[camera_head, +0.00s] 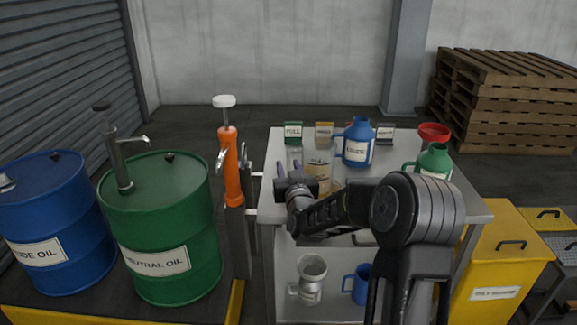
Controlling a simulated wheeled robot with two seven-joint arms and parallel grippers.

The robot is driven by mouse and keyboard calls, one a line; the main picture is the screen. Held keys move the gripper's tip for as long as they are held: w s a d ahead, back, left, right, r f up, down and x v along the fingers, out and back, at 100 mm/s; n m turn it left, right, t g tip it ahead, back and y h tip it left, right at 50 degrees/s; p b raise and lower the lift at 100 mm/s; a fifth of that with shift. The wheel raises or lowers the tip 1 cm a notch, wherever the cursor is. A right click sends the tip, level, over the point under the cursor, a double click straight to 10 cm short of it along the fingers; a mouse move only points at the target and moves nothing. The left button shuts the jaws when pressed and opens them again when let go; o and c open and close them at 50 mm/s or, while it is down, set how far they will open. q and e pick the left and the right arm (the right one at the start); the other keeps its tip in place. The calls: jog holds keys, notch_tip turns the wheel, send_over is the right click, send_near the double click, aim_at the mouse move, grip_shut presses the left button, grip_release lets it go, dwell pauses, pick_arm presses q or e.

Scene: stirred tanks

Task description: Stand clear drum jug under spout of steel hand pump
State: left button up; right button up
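The steel hand pump (121,160) stands on the green neutral oil drum (165,205), its spout pointing right over the drum's far edge. No jug shows under the spout. On the cart top stand a see-through jug (295,154) and, right of it, a see-through jug with tan contents and a label (319,172). I cannot tell which is the clear drum jug. My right gripper (289,168) is open over the cart's left part, fingers pointing away, just in front of the see-through jug. The gripper body and arm hide part of the cart top. My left gripper is not in view.
An orange hand pump (231,170) stands between drum and cart. A blue drum (50,225) is at left. The cart top (465,207) also holds a blue jug (357,142), a green jug (434,160) and small signs. A grey jug (311,279) and blue mug (359,284) stand below.

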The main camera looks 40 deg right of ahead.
aim_at(310, 166)
jog(key=b+v, duration=0.1)
jog(key=v, duration=0.7)
jog(key=shift+w+a, duration=0.15)
jog(key=shift+c, duration=0.3)
jog(key=shift+t, duration=0.5)
jog(key=a+r, duration=0.1)
jog(key=w+a+r+b, duration=0.1)
jog(key=r, duration=0.1)
jog(key=shift+w+a+r, duration=0.1)
jog(key=shift+a+r, duration=0.1)
jog(key=shift+r, duration=0.05)
jog(key=shift+c, duration=0.9)
jog(key=d, duration=0.1)
jog(key=s+d+g, duration=0.1)
jog(key=shift+d+r, duration=0.1)
jog(key=shift+d, duration=0.25)
jog(key=shift+b+x, duration=0.3)
jog(key=shift+x, duration=1.05)
